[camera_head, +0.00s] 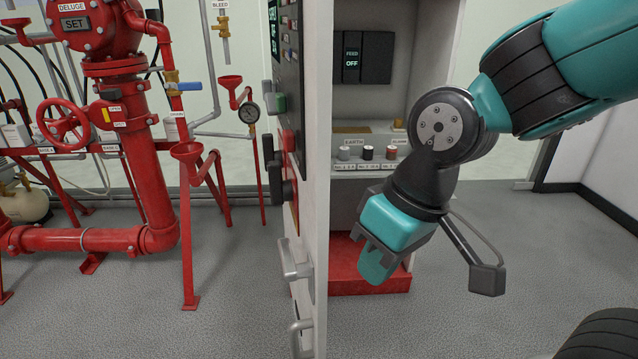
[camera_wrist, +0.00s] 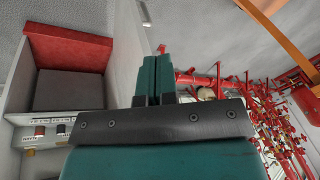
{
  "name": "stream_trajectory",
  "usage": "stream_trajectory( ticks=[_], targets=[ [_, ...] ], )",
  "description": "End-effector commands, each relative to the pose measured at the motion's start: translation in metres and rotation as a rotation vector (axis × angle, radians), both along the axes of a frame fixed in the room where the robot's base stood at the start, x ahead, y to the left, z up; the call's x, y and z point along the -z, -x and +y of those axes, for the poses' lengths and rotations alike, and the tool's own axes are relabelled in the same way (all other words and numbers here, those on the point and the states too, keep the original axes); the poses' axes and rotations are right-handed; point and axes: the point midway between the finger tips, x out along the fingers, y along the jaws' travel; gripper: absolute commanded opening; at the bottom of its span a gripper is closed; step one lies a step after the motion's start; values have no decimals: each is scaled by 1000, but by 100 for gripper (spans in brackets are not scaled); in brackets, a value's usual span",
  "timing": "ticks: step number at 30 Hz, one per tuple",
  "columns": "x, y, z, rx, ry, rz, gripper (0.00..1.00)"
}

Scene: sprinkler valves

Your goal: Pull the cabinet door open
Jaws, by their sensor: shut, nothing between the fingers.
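The cabinet door (camera_head: 317,180) stands swung open, seen nearly edge-on in the middle of the head view, with its handles (camera_head: 291,262) on the left face. The cabinet (camera_head: 400,100) is open to the right of the door, its inside visible. My gripper (camera_head: 376,268) is on the inner side of the door, in front of the opening, pointing down and left. Its teal fingers (camera_wrist: 153,80) are together and empty in the wrist view. I cannot tell whether they touch the door. The door's panel (camera_wrist: 125,45) also shows in the wrist view, left of the fingers.
Inside the cabinet are a dark FEED switch (camera_head: 352,57), several terminals (camera_head: 367,152) and a red base (camera_head: 345,262). Red pipework with a handwheel (camera_head: 62,124) stands left of the door.

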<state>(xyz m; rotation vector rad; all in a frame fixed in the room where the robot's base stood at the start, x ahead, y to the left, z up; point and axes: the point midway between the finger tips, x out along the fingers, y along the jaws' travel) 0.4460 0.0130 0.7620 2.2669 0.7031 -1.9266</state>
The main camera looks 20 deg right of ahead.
Motion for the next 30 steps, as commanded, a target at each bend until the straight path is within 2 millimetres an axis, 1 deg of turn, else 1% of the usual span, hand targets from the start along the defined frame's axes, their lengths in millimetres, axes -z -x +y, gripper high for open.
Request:
stream_trajectory(
  ticks=[1, 3, 9, 12, 14, 17, 21, 24, 27, 30],
  targets=[
    [-37, -11, -11, 61, 22, -2, 0],
    [-53, -25, -27, 136, 53, -11, 0],
    [-82, -56, -70, 302, 115, -13, 0],
    [-90, -72, -88, 369, 111, 16, 0],
    [-86, -83, -96, 401, 80, 51, 0],
    [-69, -100, -101, 420, -14, 116, 0],
    [-48, -122, -104, 425, -192, 201, 0],
    [-36, -136, -111, 424, -327, 243, 0],
    [-28, -145, -119, 419, -446, 266, 0],
    [-24, -150, -125, 415, -524, 271, 0]
  ],
)
